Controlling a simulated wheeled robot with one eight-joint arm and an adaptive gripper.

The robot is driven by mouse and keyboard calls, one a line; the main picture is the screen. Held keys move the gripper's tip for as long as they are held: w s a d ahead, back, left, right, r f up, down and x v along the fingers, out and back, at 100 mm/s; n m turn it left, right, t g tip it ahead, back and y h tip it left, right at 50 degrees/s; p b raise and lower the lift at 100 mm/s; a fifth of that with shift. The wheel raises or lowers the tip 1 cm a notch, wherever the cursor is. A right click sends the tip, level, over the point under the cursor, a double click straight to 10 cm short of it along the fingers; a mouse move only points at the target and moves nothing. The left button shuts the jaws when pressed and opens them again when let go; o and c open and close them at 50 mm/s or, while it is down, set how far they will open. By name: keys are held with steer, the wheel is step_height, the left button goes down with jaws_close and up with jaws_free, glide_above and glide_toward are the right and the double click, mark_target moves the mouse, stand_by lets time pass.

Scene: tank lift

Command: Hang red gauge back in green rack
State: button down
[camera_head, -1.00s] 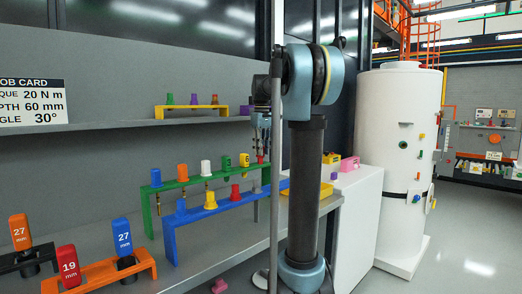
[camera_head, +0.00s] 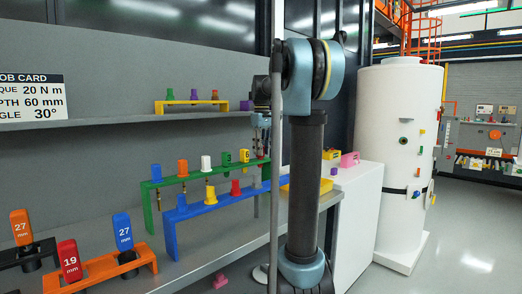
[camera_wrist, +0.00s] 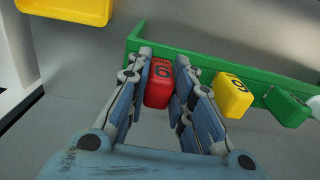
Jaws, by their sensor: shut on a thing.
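The green rack (camera_head: 165,183) stands on the bench, with blue, orange, white, green and yellow gauges along its top. The red gauge (camera_wrist: 159,84) is marked 6 or 9 and sits between my fingers in the wrist view. My gripper (camera_wrist: 160,72) is shut on it, one finger on each side. The gauge is at the left end of the green rack in the wrist view (camera_wrist: 200,62), beside the yellow gauge (camera_wrist: 233,95). Its lower part is hidden, so I cannot tell whether it is seated in the rack. In the head view my arm partly hides the rack's far end.
A blue rack (camera_head: 222,205) with several gauges stands in front of the green one. An orange rack (camera_head: 103,267) is at the near left. A yellow bin (camera_wrist: 65,8) lies near my gripper. A shelf (camera_head: 90,122) runs above the bench.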

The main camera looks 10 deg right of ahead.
steer(key=shift+f, duration=0.2)
steer(key=c, duration=1.3)
jaws_free()
steer(key=shift+c, duration=0.2)
steer(key=shift+r, duration=0.1)
step_height(320, 180, up, 12)
steer(key=shift+f, duration=0.2)
